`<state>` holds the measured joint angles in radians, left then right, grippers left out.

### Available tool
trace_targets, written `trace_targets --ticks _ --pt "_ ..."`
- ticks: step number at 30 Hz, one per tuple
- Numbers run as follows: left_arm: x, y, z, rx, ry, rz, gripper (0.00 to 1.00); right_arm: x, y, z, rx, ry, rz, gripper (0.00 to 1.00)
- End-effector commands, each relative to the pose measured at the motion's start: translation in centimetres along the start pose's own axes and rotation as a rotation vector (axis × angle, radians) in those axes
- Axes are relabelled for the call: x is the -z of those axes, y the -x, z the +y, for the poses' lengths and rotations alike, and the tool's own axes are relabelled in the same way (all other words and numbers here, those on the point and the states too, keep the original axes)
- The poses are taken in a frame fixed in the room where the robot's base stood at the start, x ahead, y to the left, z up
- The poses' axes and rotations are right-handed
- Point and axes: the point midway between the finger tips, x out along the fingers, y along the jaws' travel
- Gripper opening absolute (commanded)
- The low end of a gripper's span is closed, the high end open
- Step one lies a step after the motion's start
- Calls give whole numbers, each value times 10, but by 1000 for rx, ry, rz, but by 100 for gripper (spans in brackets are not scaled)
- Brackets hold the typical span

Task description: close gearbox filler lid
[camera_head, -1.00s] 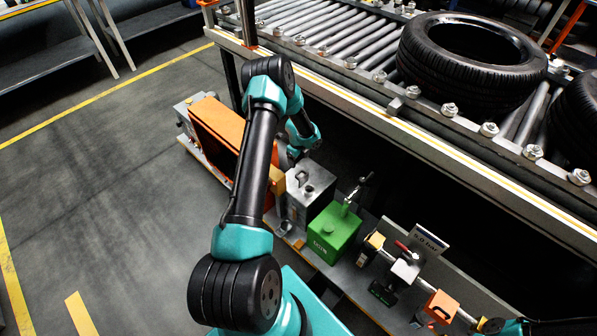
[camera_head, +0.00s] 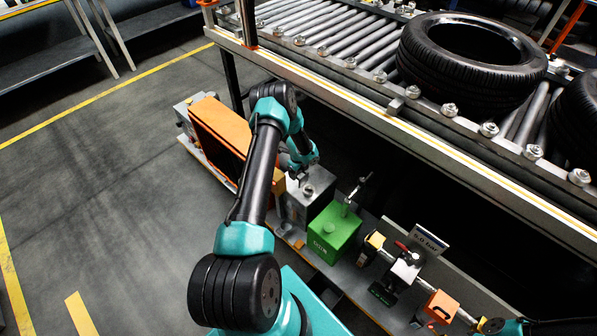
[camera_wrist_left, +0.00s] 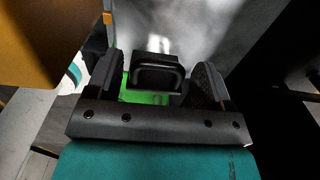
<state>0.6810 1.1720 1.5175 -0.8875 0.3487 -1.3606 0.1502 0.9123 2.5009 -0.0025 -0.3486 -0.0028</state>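The grey gearbox (camera_head: 306,207) stands on the bench in the head view, between an orange unit and a green box. In the left wrist view, a dark lid with a loop handle (camera_wrist_left: 156,76) sits between the two fingers of my left gripper (camera_wrist_left: 157,68). The fingers are apart, one on each side of it, with gaps showing. In the head view my left gripper (camera_head: 301,174) is just over the gearbox top and hides most of the lid. A round filler part (camera_head: 308,190) shows on the gearbox top. My right gripper is not in view.
The orange unit (camera_head: 221,130) stands close to the left of the gearbox. The green box (camera_head: 333,232) with an upright lever is close on its right. The conveyor frame (camera_head: 420,140) with tyres runs behind and above. Open floor lies left.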

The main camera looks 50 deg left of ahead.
Motion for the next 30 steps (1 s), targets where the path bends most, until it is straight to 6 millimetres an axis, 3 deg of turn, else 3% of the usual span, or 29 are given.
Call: trace_targets --ticks 2,16,30 --pt "0 0 0 0 0 0 66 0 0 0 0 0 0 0" --pt "0 0 0 0 0 0 21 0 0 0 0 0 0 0" --pt "11 1 -9 -1 -17 -20 20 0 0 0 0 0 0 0"
